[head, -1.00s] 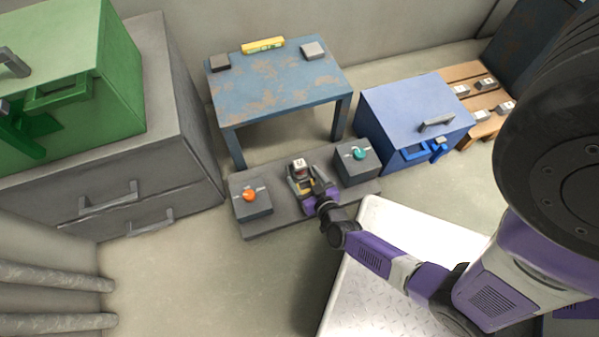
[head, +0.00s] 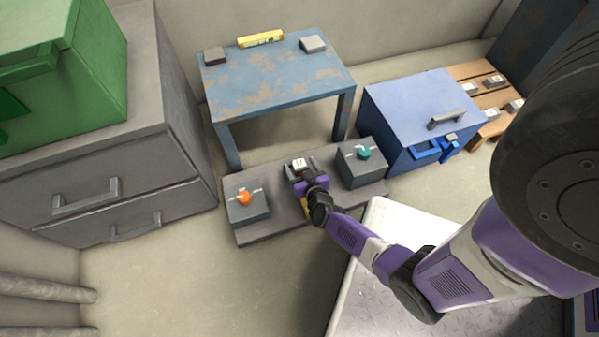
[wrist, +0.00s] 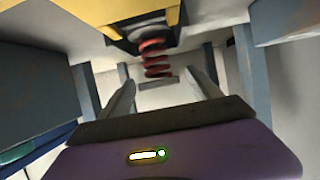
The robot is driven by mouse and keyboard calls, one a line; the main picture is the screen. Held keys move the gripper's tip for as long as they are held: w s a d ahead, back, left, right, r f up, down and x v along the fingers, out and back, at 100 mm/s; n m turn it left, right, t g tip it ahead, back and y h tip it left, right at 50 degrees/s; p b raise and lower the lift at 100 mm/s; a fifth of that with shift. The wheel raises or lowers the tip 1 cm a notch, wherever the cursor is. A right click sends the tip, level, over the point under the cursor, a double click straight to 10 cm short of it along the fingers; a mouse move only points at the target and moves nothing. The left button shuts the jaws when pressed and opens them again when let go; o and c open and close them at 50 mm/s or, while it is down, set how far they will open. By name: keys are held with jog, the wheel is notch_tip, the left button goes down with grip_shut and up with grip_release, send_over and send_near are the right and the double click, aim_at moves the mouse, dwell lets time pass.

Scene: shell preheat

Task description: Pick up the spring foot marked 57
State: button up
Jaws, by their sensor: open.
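A small white block with a dark mark (head: 299,163) sits in a holder on the grey base plate in the head view; the mark is too small to read. In the wrist view a red coil spring (wrist: 154,58) with a flat grey piece at its end shows below a yellow body (wrist: 110,12). I cannot read a 57 on it. My gripper (head: 306,180) is at the near side of the block in the head view. In the wrist view its two fingers (wrist: 160,78) are open, one on each side of the spring's line, with no visible grip on it.
A worn blue table (head: 270,85) stands behind. A blue cabinet (head: 410,105) and a pallet with several white-topped blocks (head: 466,133) are to the right.

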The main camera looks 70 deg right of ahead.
jog(key=shift+w+d+f, duration=0.3)
jog(key=shift+w+d, duration=0.15)
grip_shut()
jog(key=shift+r, duration=0.1)
jog(key=shift+r, duration=0.15)
